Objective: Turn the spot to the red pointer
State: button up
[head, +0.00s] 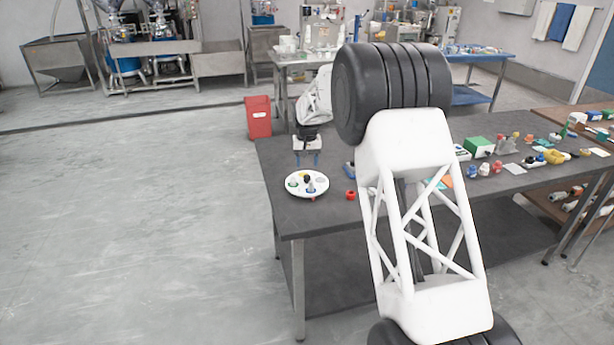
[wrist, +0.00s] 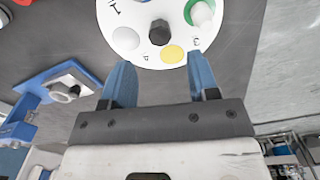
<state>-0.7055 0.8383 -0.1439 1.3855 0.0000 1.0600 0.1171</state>
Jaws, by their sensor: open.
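A round white disc (head: 294,190) lies on the dark table, with a black hexagonal knob (wrist: 160,32) at its centre. In the wrist view it carries a yellow spot (wrist: 172,54), a pale grey spot (wrist: 125,38) and a green ring (wrist: 190,12) with a white peg. A small red mark (head: 312,198), perhaps the pointer, shows at the disc's near edge in the head view. My gripper (head: 307,161) is beyond the disc, its blue fingers apart and empty. In the wrist view the fingertips (wrist: 158,62) straddle the disc's edge near the yellow spot; contact cannot be told.
A red piece (head: 350,195) and a blue part (wrist: 50,84) lie beside the disc. Several coloured parts and a green box (head: 478,147) crowd the table's right side. A red bin (head: 258,117) stands on the floor behind. The table's left edge is close to the disc.

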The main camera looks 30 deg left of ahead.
aim_at(307, 176)
jog(key=shift+f, duration=3.2)
grip_shut()
